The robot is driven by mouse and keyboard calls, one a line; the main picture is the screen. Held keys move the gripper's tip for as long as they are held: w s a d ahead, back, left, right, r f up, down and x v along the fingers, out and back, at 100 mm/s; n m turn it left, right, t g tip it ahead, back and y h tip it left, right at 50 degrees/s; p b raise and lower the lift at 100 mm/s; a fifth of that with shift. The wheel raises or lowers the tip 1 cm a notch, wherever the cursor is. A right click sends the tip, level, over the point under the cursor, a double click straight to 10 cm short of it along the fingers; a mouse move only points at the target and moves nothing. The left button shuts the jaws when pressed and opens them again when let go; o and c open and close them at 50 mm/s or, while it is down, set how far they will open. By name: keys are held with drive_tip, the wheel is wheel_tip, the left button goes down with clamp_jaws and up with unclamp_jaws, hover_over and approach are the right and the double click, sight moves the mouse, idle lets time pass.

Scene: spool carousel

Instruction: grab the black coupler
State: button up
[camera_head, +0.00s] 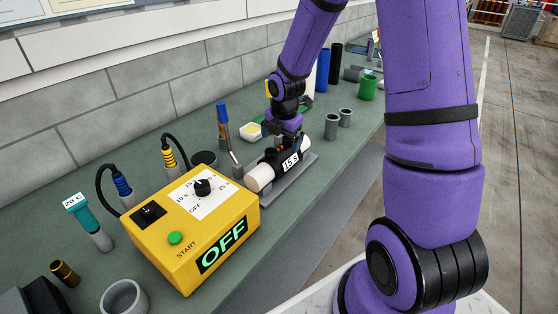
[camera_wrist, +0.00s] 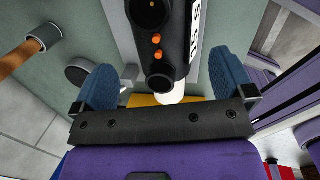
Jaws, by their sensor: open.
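The black coupler (camera_head: 279,157) sits around a white pipe (camera_head: 260,177) on a grey holder (camera_head: 300,180), with a white label that seems to read 15 S. In the wrist view the coupler (camera_wrist: 172,55) shows two orange spots and a round dark socket end. A bit of white pipe (camera_wrist: 172,98) shows below it. My gripper (camera_wrist: 165,82) is open, with one blue finger on each side of the coupler and visible space between. In the head view my gripper (camera_head: 287,137) is just above the coupler, and my wrist partly hides it.
A yellow control box (camera_head: 190,250) showing OFF stands in front of the holder. Two plugs with black cables, a teal-capped tool (camera_head: 78,203) and a blue-topped marker (camera_head: 222,120) stand to the left. Grey pipes (camera_head: 331,127) and a green cup (camera_head: 367,88) stand behind on the bench (camera_head: 140,170).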

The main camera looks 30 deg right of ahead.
sight(281, 151)
drive_tip(key=shift+w+d+f, duration=0.1)
drive_tip(key=shift+w+f, duration=0.1)
drive_tip(key=shift+f, duration=1.45)
drive_tip(key=shift+w+d+f, duration=0.1)
drive_tip(key=shift+w+f, duration=0.05)
drive_tip(key=shift+f, duration=1.45)
drive_tip(key=shift+a, duration=0.1)
drive_tip(key=c, duration=1.1)
